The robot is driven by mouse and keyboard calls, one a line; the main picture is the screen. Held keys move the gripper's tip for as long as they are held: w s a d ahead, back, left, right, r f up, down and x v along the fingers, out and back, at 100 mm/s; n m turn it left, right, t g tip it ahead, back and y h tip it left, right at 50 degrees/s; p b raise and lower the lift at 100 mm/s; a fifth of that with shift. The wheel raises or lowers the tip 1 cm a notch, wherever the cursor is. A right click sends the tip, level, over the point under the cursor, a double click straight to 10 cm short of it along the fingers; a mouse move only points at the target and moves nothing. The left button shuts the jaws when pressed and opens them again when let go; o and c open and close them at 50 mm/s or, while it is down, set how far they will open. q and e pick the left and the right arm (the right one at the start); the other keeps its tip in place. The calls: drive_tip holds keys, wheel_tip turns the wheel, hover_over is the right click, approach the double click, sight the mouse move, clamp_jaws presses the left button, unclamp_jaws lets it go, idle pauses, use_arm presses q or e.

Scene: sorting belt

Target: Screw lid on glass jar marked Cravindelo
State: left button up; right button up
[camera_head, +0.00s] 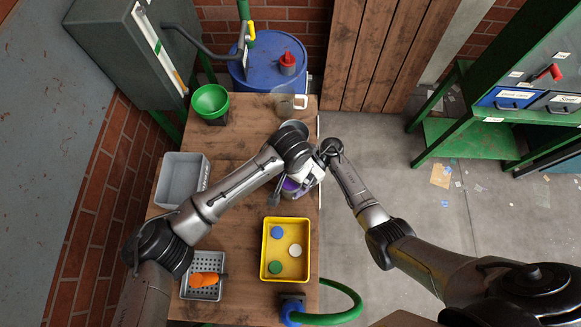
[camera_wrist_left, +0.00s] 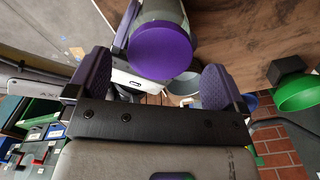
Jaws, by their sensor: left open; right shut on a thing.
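A glass jar (camera_wrist_left: 160,14) shows at the top of the left wrist view, with a purple lid (camera_wrist_left: 160,50) over its near end. In the head view the purple lid (camera_head: 290,185) is partly hidden by my arms; no jar label can be read. My right gripper (camera_head: 311,174) is shut on the jar, above the table's right side. My left gripper (camera_wrist_left: 158,66) is open, its two fingers apart with the lid showing between and beyond them. I cannot tell whether they touch it, or how tightly the lid sits.
A yellow tray (camera_head: 264,262) holds blue, white and green lids. A grey bin (camera_head: 171,182), a metal basket with an orange thing (camera_head: 205,280), a green bowl (camera_head: 210,100) and a clear mug (camera_head: 285,106) are on the wooden table (camera_head: 235,225). A green hose lies at the front.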

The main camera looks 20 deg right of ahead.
use_arm(q)
wheel_tip(320, 180, up, 10)
idle(0.5)
use_arm(e)
drive_tip(key=o, duration=1.7)
drive_tip(key=shift+d, duration=0.1)
drive_tip(key=shift+w+d, duration=0.1)
drive_tip(key=shift+d, duration=0.15)
use_arm(q)
wheel_tip(320, 180, down, 4)
drive_tip(key=b, duration=0.4)
drive_tip(key=shift+f, duration=0.15)
drive_tip(key=shift+f+b, duration=0.2)
drive_tip(key=shift+b, duration=0.2)
use_arm(e)
drive_tip(key=shift+v, duration=6.55)
drive_tip(key=shift+r, duration=0.1)
